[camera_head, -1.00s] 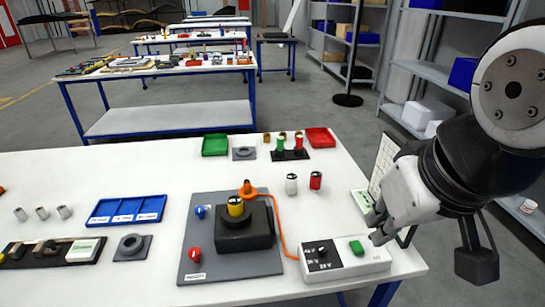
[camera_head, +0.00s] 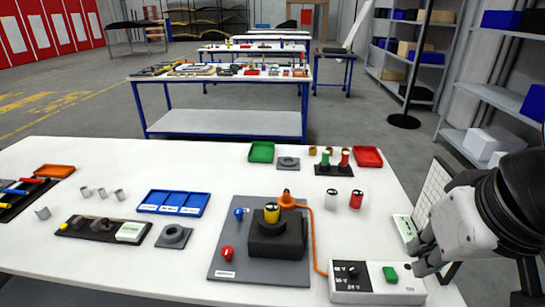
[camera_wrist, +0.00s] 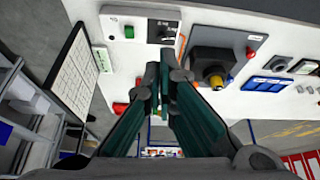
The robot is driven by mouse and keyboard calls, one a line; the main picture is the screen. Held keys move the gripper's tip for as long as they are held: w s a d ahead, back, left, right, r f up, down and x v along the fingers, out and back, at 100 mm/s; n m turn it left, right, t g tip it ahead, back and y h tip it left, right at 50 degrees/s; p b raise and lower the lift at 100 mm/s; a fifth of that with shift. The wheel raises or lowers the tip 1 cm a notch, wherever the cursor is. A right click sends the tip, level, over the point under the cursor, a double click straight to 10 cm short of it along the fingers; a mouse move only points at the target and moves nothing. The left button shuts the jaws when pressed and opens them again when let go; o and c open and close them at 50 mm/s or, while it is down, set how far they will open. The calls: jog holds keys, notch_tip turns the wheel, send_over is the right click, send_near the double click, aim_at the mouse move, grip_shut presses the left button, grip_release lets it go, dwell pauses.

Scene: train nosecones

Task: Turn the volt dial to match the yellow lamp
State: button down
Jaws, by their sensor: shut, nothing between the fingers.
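The white control box (camera_head: 410,288) lies at the front right of the table. Its black panel carries the volt dial (camera_head: 352,270), a dark knob with small markings I cannot read surely. A green button (camera_head: 390,272) sits beside it. A yellow-topped cylinder (camera_head: 272,213), perhaps the yellow lamp, stands on a black block (camera_head: 277,246); I cannot tell if it is lit. My gripper (camera_head: 418,266) is at the box's right end, apart from the dial. In the wrist view my gripper (camera_wrist: 164,68) is shut and empty, with the dial (camera_wrist: 166,32) beyond its tips.
An orange cable (camera_head: 316,240) runs from an orange plug (camera_head: 287,198) to the box. A grey plate (camera_head: 229,250) carries the block and red and blue parts. A blue tray (camera_head: 173,202) lies left. A white gridded board (camera_head: 431,198) stands near my arm.

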jog(key=c, duration=1.8)
grip_release()
jog(key=shift+w, duration=0.1)
jog(key=o, duration=0.4)
jog(key=shift+w+n, duration=0.3)
jog(key=shift+o, duration=0.2)
jog(key=n+g+h, duration=0.4)
jog(key=n+g, duration=0.3)
jog(key=n, duration=0.6)
send_over(353, 267)
jog(key=w+a, duration=0.2)
jog(key=a, duration=0.4)
notch_tip(353, 267, down, 11)
jog(key=x, duration=1.4)
jog(key=shift+w+d+r, duration=0.1)
jog(key=shift+w+d, duration=0.15)
jog(key=shift+d, duration=0.05)
jog(key=shift+c, duration=0.6)
grip_shut()
